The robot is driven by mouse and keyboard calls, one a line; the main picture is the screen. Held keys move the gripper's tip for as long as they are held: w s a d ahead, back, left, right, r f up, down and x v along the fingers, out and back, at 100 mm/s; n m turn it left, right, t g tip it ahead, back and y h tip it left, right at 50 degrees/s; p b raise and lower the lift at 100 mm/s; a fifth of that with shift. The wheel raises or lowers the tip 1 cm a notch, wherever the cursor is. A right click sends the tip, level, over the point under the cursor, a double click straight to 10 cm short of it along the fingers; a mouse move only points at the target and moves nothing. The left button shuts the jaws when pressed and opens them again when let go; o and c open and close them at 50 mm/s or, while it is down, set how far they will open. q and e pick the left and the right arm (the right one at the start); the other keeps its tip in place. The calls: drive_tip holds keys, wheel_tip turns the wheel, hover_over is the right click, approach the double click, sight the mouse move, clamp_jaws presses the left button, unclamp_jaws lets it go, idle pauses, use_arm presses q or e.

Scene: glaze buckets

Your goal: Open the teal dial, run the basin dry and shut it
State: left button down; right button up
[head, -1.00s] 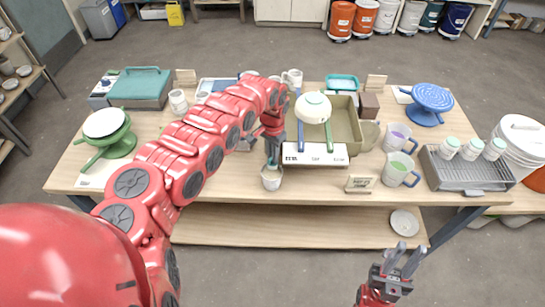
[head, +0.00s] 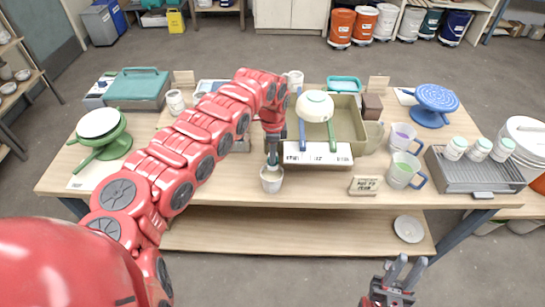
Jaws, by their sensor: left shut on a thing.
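The tan basin (head: 357,139) stands at the middle of the table, with a white marked panel (head: 318,158) along its front. My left gripper (head: 272,161) points down at the panel's left end, just above a small pale cup (head: 271,181) at the table's front edge. It is shut on a small teal part, apparently the teal dial, which the fingers mostly hide. I cannot tell how far the dial is turned or how much the basin holds. My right gripper (head: 402,273) is open and empty, low in front of the table.
Two mugs (head: 400,172), a small sign (head: 364,186) and a grey rack (head: 468,172) with white jars stand to the right. A green turntable (head: 100,126) stands at the left.

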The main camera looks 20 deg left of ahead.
use_arm(q)
drive_tip(key=shift+m, duration=0.4)
drive_tip(key=c, duration=1.2)
unclamp_jaws()
drive_tip(key=shift+o, duration=0.2)
drive_tip(key=shift+r+b, duration=0.15)
drive_tip(key=shift+b, duration=0.15)
wheel_tip(320, 180, up, 17)
drive_tip(key=b, duration=0.2)
